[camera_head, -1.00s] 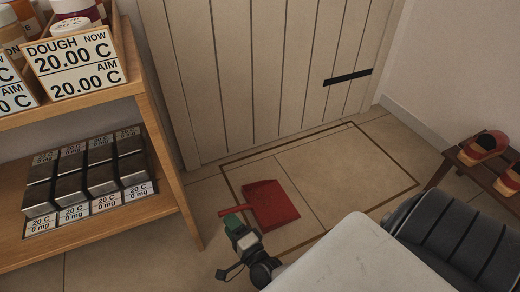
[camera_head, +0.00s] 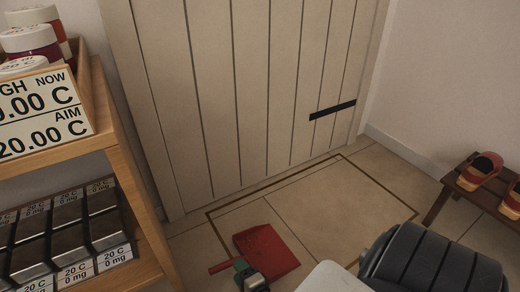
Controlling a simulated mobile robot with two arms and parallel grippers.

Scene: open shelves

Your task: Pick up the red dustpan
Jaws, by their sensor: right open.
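The red dustpan (camera_head: 270,248) lies on the tiled floor in front of the plank door, with its short handle (camera_head: 220,267) pointing left. My right gripper (camera_head: 241,267), with green and grey parts, is low in the head view at the handle's inner end, beside the pan. It is open. Its lower part is cut off by the bottom edge, and whether its fingers touch the handle or stand around it cannot be told. My left gripper is not in view.
A wooden shelf unit (camera_head: 135,215) with metal blocks (camera_head: 65,240) and temperature signs (camera_head: 40,110) stands close on the left. The plank door (camera_head: 240,100) closes off the back. A low bench (camera_head: 440,195) with shoes (camera_head: 480,172) is on the right.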

